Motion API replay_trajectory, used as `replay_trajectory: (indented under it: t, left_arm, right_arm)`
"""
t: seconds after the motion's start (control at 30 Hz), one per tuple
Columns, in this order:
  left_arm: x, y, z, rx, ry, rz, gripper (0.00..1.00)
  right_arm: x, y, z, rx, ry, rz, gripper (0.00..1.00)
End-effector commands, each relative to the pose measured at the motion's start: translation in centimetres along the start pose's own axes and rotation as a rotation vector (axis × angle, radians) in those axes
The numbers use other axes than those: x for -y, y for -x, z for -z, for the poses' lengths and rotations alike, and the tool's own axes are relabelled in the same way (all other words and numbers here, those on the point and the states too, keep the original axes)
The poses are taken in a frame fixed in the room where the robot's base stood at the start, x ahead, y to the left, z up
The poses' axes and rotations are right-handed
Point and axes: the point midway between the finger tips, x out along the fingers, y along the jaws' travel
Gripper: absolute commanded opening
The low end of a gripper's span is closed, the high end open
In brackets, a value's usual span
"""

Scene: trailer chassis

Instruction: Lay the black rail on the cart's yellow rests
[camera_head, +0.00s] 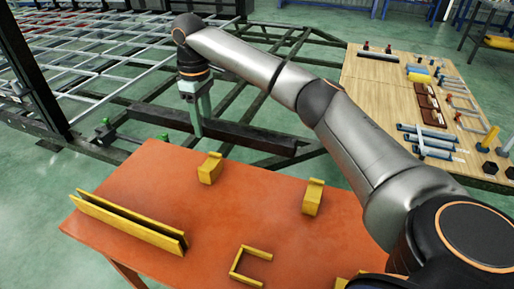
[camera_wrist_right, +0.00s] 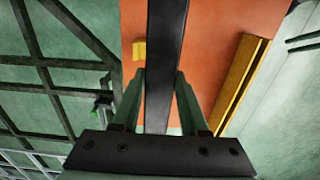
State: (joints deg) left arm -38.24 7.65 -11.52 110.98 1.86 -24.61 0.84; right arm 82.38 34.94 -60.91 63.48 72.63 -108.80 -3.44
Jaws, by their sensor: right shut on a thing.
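The black rail (camera_head: 245,136) is in my right gripper (camera_head: 197,132), whose fingers sit on either side of it. In the head view the rail lies beyond the far edge of the orange cart top (camera_head: 270,205), over the dark chassis frame. In the right wrist view the rail (camera_wrist_right: 164,50) runs between the two fingers (camera_wrist_right: 160,82) and across the orange top. Two yellow rests (camera_head: 209,169) and (camera_head: 313,198) stand up on the cart, apart from the rail. One yellow block (camera_wrist_right: 139,50) shows left of the rail in the wrist view. My left gripper is out of view.
A long yellow channel (camera_head: 125,222) lies along the cart's left side, and a yellow U-shaped bracket (camera_head: 246,267) is near the front. The trailer chassis (camera_head: 110,70) fills the back left. A wooden table (camera_head: 390,95) with tools and parts stands at the right.

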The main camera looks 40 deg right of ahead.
Motion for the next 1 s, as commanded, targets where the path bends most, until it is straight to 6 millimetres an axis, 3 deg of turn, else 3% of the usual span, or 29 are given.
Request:
replay_trajectory:
  t: [0.17,0.57,0.7,1.0]
  left_arm:
    - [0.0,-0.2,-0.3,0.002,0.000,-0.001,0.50]
    - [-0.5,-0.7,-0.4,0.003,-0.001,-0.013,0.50]
    - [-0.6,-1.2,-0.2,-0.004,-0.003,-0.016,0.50]
    - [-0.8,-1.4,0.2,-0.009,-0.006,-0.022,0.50]
  right_arm:
    - [-0.4,-0.8,-1.9,-0.002,-0.001,-0.003,0.00]
    - [-1.4,-4.0,-9.2,0.001,-0.003,-0.003,0.00]
    - [-1.6,-6.7,-11.1,0.002,-0.004,-0.001,0.00]
    - [-1.9,-8.9,-12.9,-0.003,-0.001,-0.002,0.00]
